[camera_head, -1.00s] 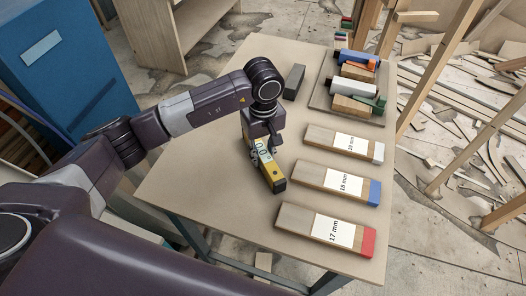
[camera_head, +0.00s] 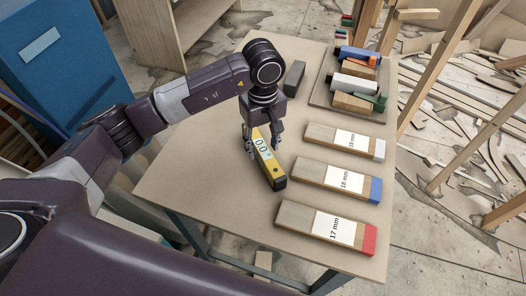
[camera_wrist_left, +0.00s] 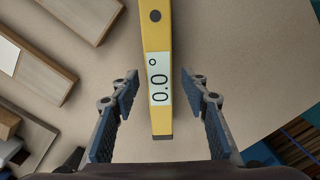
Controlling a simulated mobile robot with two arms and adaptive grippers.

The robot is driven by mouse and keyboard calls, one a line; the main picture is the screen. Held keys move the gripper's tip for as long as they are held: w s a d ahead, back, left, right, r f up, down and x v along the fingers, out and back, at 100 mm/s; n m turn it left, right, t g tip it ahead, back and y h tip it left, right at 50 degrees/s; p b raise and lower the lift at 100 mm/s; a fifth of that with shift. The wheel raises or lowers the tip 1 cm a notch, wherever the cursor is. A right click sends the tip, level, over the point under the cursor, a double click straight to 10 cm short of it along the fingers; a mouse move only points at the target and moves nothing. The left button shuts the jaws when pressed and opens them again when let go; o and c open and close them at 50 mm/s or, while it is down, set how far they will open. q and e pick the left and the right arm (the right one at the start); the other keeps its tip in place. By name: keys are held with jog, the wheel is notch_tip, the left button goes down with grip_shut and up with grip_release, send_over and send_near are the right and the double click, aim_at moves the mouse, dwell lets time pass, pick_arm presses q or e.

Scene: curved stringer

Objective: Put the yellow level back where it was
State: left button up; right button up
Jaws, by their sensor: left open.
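The yellow level (camera_head: 265,160) lies on the table, with a white display reading 0.0° and dark ends. It also shows in the left wrist view (camera_wrist_left: 157,40), running from the top edge to a dark end near the middle. My left gripper (camera_head: 262,149) is open above the level's far end. In the left wrist view the fingers (camera_wrist_left: 160,88) stand on both sides of the level, with a gap on each side. My right gripper is not in view.
Wooden blocks labelled in mm, with white (camera_head: 344,142), blue (camera_head: 336,182) and red (camera_head: 326,227) ends, lie right of the level. A tray (camera_head: 321,97) of coloured blocks and a dark grey block (camera_head: 294,80) lie farther back. The table's left front (camera_head: 190,180) is clear.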

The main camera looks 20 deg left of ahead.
aim_at(263, 149)
pick_arm(q)
notch_tip(263, 149, up, 8)
jog(key=shift+r+b, duration=0.1)
jog(key=shift+b, duration=1.15)
jog(key=shift+r, duration=0.55)
jog(key=shift+r, duration=0.1)
